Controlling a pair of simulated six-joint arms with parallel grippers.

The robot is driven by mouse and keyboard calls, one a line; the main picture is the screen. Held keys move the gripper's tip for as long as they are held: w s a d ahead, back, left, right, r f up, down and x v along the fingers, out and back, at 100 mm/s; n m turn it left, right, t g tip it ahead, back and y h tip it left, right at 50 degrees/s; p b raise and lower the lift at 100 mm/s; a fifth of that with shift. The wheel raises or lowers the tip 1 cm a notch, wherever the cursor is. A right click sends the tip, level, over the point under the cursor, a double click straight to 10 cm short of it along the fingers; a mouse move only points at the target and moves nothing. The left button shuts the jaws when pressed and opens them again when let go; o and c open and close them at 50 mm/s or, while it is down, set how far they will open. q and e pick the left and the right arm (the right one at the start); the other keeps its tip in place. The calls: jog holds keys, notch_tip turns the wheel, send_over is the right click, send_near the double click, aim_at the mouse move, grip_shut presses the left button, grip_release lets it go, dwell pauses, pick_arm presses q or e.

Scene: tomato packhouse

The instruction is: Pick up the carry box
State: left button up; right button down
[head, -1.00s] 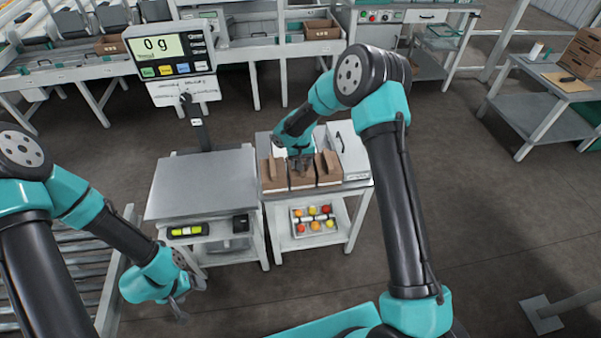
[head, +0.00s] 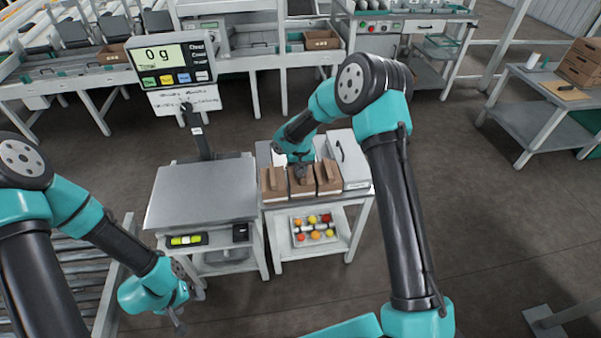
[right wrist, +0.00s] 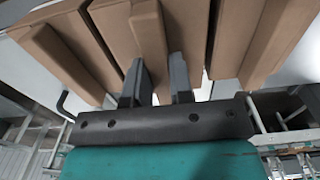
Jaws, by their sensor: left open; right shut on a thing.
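Three brown carton-like boxes with upright handle ridges stand side by side on the white side table (head: 272,206); I take these as the carry boxes. My right gripper (head: 299,168) comes down from above on the middle brown box (head: 301,187). In the right wrist view its two dark fingers (right wrist: 156,82) are shut on the upright ridge of that middle box (right wrist: 148,38). The box looks level; I cannot tell whether it is clear of the table. My left gripper (head: 180,314) is open and empty at lower left, beside the scale bench.
A white case (head: 347,160) with a dark handle stands right of the brown boxes. A scale plate (head: 203,189) and its display (head: 172,63) are to the left. A tray (head: 314,242) of red, orange and yellow tomatoes sits on the shelf below.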

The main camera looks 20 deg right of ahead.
notch_tip(320, 180, up, 9)
jog(key=shift+r, duration=0.1)
dwell(0.7)
jog(key=s+r+m, duration=0.1)
jog(key=s+r, duration=0.6)
jog(key=shift+s+a+m, duration=0.25)
jog(key=shift+a+m, duration=0.15)
jog(key=shift+a, duration=0.05)
